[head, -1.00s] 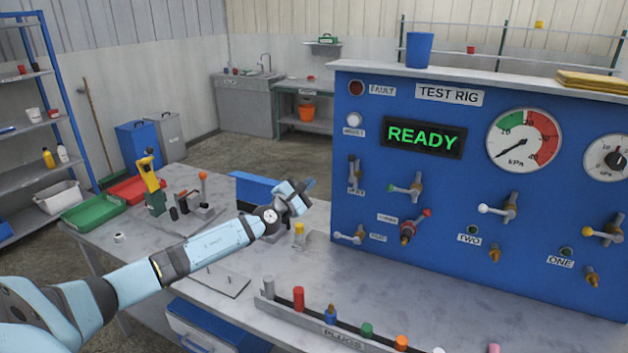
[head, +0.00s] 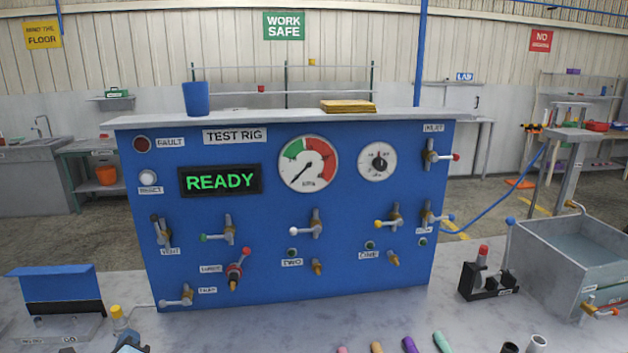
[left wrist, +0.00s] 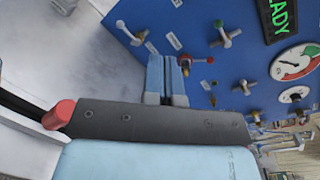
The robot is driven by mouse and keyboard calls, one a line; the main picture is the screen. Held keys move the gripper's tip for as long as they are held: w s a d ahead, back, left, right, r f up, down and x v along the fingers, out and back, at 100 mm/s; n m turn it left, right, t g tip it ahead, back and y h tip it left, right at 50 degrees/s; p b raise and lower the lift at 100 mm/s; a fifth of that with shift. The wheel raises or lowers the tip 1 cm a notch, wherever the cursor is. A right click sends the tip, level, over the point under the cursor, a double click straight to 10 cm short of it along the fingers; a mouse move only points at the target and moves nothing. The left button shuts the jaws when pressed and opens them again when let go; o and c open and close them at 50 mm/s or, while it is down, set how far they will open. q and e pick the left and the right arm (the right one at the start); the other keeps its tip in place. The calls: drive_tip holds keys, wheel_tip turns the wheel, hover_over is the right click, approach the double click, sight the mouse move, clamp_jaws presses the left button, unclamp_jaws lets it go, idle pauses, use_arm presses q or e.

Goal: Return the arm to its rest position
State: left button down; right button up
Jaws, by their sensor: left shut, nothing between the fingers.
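My left gripper shows in the left wrist view (left wrist: 166,62), its two light-blue fingers together with nothing between them. Behind the fingers is the blue test rig panel, seen tilted; I cannot tell the distance between them. In the head view, only a small light-blue and dark part of my left arm (head: 130,346) shows at the bottom left edge, low in front of the bench. My right gripper is in neither view.
The blue test rig (head: 300,275) stands on the grey bench, its display reading READY, with several valves on its front. A blue hose (head: 497,210) runs at right. A water tank (head: 520,265) stands far right. Coloured plugs (head: 410,345) line the front edge.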

use_arm(q)
drive_tip(key=s+d+f+n+g+h, duration=0.2)
drive_tip(key=s+d+n+g, duration=0.2)
drive_tip(key=s+d+n, duration=0.45)
drive_tip(key=s+d+f+n+g+h, duration=0.3)
drive_tip(key=s+n+g, duration=0.25)
drive_tip(key=s, duration=0.65)
drive_tip(key=s+d+f+n+g+h, duration=0.2)
drive_tip(key=s+d+n+g, duration=0.25)
drive_tip(key=s+n, duration=0.5)
drive_tip(key=w+d+f+m+t+h+p, duration=0.1)
drive_tip(key=w+d+f+t, duration=0.1)
drive_tip(key=d+f+t, duration=0.1)
drive_tip(key=w+d+f+m+t+h+p, duration=0.1)
drive_tip(key=w+d+f+m+t, duration=0.1)
drive_tip(key=f, duration=0.6)
drive_tip(key=w+d+t, duration=0.1)
drive_tip(key=d+t, duration=0.1)
drive_tip(key=t, duration=0.1)
drive_tip(key=shift+f+t+h, duration=0.3)
drive_tip(key=shift+h, duration=0.1)
